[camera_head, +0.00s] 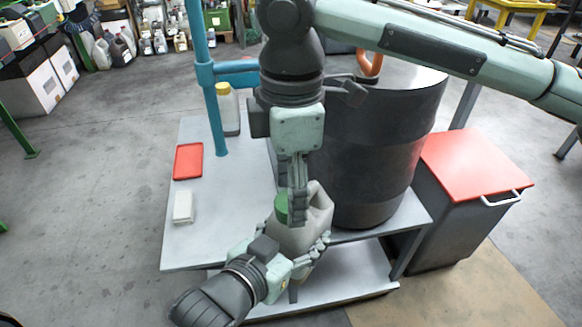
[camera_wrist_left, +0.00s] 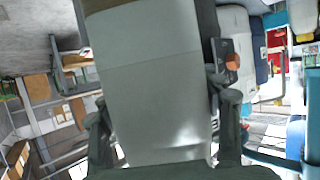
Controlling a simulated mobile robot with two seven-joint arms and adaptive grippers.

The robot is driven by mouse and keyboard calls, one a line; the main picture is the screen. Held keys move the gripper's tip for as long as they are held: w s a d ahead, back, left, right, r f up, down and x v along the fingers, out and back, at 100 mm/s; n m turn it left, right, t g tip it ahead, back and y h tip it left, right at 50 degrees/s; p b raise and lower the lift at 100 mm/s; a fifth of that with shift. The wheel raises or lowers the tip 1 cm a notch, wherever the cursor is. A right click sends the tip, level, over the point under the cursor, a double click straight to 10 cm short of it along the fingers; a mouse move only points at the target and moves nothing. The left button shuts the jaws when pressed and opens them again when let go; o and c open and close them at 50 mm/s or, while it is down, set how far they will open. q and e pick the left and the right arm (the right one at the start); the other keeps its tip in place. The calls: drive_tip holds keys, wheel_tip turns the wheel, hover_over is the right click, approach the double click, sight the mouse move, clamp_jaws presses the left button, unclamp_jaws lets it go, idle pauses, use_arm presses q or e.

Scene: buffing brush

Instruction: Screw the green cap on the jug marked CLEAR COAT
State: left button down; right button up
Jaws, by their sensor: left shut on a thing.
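A pale jug (camera_head: 318,215) stands near the front edge of the grey table. Its label does not show, so I cannot read CLEAR COAT. My left gripper (camera_head: 303,258) is shut on the jug's lower body from the front. In the left wrist view the jug's pale wall (camera_wrist_left: 160,100) fills the middle, between the fingers. The green cap (camera_head: 281,207) shows at the jug's top left, beside the fingers of my right gripper (camera_head: 297,205). These fingers point down and hide part of the cap and jug top. Whether they grip the cap, and whether it sits on the neck, I cannot tell.
A black drum (camera_head: 365,150) stands close behind and right of the jug. A blue post (camera_head: 212,105) rises at the left, near a yellow-capped jug (camera_head: 230,118). A red tray (camera_head: 188,161) and white box (camera_head: 183,206) lie left. A red-lidded bin (camera_head: 475,170) stands right.

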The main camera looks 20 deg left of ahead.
drive_tip(key=shift+f, duration=0.45)
drive_tip(key=c, duration=1.2)
drive_tip(key=o, duration=1.3)
drive_tip(key=shift+o, duration=0.2)
wheel_tip(320, 180, up, 12)
